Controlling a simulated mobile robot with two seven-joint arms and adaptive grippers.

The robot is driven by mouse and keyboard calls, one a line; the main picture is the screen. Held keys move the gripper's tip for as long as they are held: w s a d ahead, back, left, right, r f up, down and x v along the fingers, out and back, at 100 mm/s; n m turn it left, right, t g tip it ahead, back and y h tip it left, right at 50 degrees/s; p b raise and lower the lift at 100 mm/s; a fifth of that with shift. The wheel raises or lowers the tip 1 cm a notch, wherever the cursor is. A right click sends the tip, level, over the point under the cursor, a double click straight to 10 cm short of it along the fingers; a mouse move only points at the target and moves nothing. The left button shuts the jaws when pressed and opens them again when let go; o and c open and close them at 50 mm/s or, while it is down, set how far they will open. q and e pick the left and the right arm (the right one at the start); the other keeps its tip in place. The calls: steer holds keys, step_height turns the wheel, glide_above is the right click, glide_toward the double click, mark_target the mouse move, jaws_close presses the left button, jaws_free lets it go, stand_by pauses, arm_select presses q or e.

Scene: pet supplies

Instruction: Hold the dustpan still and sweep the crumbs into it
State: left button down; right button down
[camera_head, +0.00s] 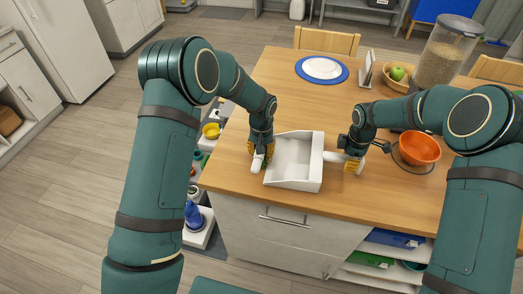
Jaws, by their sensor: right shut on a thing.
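A white dustpan (293,155) sits on the wooden table near its front edge, with its tray facing up. My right gripper (348,163) is at the dustpan's right side, shut on its short white handle (332,157). My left gripper (259,160) is low at the dustpan's left side, very close to its wall. A white piece shows at its fingers, but I cannot tell what it is or whether the fingers are closed. I cannot make out any crumbs or a clear brush.
An orange bowl (419,148) stands right of my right gripper. A blue-rimmed plate (322,69), a fruit basket (398,78) and a large jar (446,55) stand farther back. The table's middle is clear. Open shelves (372,262) lie below the front edge.

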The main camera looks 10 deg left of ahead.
arm_select(q)
steer(key=shift+d, duration=0.1)
steer(key=shift+w+d+r, duration=0.1)
steer(key=shift+d, duration=1.35)
steer(key=shift+d+r, duration=0.1)
steer(key=shift+d, duration=1.3)
steer(key=shift+a+r, duration=0.5)
steer(key=shift+r, duration=0.35)
steer(key=shift+a+r, duration=0.55)
steer(key=shift+r, duration=0.25)
steer(key=shift+a+r, duration=0.5)
steer(key=shift+r, duration=0.35)
steer(key=a+r, duration=0.3)
steer(key=a, duration=0.9)
steer(key=shift+s, duration=0.3)
